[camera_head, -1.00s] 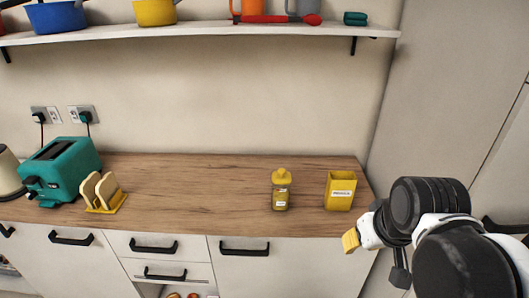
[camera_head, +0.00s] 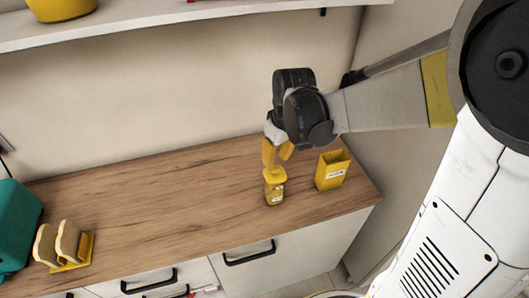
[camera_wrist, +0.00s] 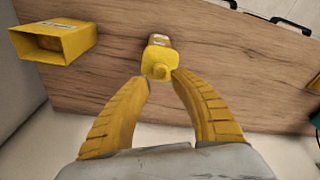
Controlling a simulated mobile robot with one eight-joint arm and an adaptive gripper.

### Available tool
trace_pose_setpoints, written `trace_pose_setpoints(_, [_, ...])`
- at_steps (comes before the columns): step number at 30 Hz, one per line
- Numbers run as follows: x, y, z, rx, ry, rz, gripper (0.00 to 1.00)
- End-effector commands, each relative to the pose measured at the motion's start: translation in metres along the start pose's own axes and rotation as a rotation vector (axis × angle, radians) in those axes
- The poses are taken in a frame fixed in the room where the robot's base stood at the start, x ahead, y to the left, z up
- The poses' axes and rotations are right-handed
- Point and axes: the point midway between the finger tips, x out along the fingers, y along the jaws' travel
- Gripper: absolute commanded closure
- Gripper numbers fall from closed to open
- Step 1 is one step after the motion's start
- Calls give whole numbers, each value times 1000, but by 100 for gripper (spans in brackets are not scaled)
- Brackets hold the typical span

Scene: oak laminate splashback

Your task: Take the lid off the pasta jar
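The pasta jar (camera_head: 275,194) is a small jar with a pale label, standing upright on the wooden counter near its front edge. Its yellow lid (camera_wrist: 158,63) is on it and has a round knob on top. My gripper (camera_head: 277,160) is above the jar and points down at it. In the wrist view my gripper (camera_wrist: 161,80) has its two yellow fingers apart, with the knob just beyond and between the tips. The fingers do not appear closed on the lid; whether they touch it I cannot tell. In the head view the fingers partly cover the lid's top.
A yellow open-topped box (camera_head: 332,170) with a label stands on the counter (camera_head: 170,205) close to the right of the jar. A yellow toast rack (camera_head: 70,251) and a teal toaster (camera_head: 18,225) are at the left. The counter between is clear. A shelf (camera_head: 170,25) runs above.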

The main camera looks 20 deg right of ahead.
Motion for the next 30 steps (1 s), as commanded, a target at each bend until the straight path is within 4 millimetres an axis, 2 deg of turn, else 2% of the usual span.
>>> trace_pose_setpoints(10, [47, 0, 5, 0, 0, 0, 72])
trace_pose_setpoints(18, [50, 0, 5, 0, 0, 0, 72])
trace_pose_setpoints(20, [50, 0, 5, 0, 0, 0, 88])
trace_pose_setpoints(21, [50, 0, 5, 0, 0, 0, 100])
trace_pose_setpoints(30, [50, 0, 5, 0, 1, 0, 100])
